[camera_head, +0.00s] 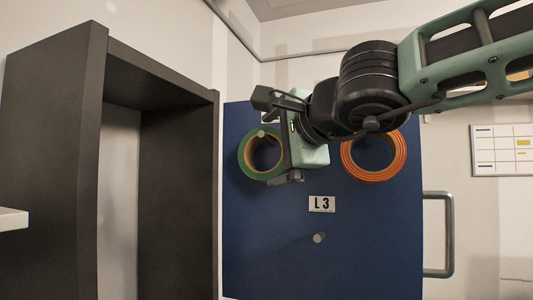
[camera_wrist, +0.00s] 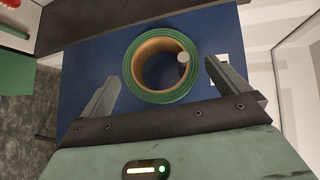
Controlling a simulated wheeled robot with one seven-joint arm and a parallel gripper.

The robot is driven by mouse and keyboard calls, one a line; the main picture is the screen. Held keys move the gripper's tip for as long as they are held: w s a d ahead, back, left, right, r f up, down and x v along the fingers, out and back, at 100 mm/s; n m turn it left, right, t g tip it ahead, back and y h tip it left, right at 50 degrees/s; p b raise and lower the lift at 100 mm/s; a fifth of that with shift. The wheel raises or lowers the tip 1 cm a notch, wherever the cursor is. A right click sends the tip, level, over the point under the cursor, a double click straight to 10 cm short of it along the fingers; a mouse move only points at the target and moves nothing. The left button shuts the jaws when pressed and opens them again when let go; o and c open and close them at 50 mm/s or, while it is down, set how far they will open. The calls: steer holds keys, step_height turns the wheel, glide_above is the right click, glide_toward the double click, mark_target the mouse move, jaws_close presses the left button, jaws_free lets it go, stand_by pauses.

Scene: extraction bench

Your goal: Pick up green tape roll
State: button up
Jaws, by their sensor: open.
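The green tape roll (camera_head: 245,163) hangs on a peg on the blue board, its flat face outward, left of my arm in the head view. In the wrist view the green tape roll (camera_wrist: 134,82) shows whole, with a tan core and the grey peg inside its hole, near the hole's right side. My gripper (camera_head: 272,138) is in front of the roll and hides its right part in the head view. In the wrist view my gripper (camera_wrist: 160,88) is open, one finger to each side of the roll, with visible gaps. It holds nothing.
An orange tape roll (camera_head: 401,157) hangs on the blue board (camera_head: 370,240) to the right. A label "L3" (camera_head: 321,204) and a bare peg (camera_head: 319,238) are below. A dark open shelf frame (camera_head: 180,190) stands close at left. A grey handle (camera_head: 449,235) is at right.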

mark_target(248, 145)
steer(key=x, duration=0.4)
steer(key=shift+w+d+f, duration=0.1)
steer(key=shift+w, duration=0.3)
steer(key=c, duration=0.7)
